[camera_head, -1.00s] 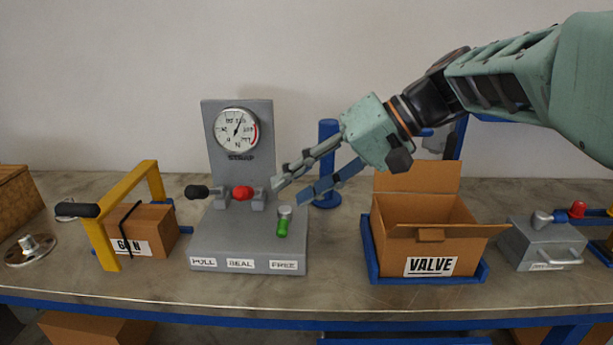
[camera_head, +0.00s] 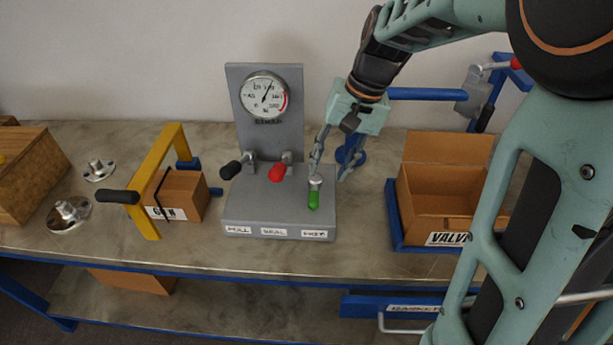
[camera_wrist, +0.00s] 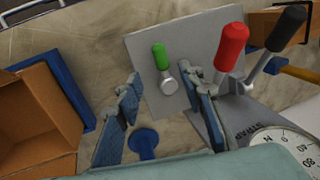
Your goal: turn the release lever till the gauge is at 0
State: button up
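A grey stand holds a round white gauge (camera_head: 264,95). Its dark needle points up and slightly right, not readable to a number. Three levers are on the stand: black-handled (camera_head: 231,170), red-handled (camera_head: 277,172) and green-handled (camera_head: 314,198). The labels below are small; the one under the green lever is hard to read. My gripper (camera_head: 331,166) is open and empty, pointing down just above and behind the green lever. In the wrist view, the green lever (camera_wrist: 160,57) and its metal pivot show between and beyond my spread fingers (camera_wrist: 162,85), apparently without contact. The red lever (camera_wrist: 231,47) is close to one finger.
A yellow-framed clamp (camera_head: 160,170) with a brown box stands left of the stand. An open cardboard box (camera_head: 440,205) in a blue tray is to the right. A blue post (camera_head: 352,148) stands behind my gripper. Bare bench lies between stand and box.

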aim_at(315, 199)
jog(key=x, duration=1)
jog(key=shift+s, duration=0.1)
jog(key=shift+c, duration=0.6)
grip_shut()
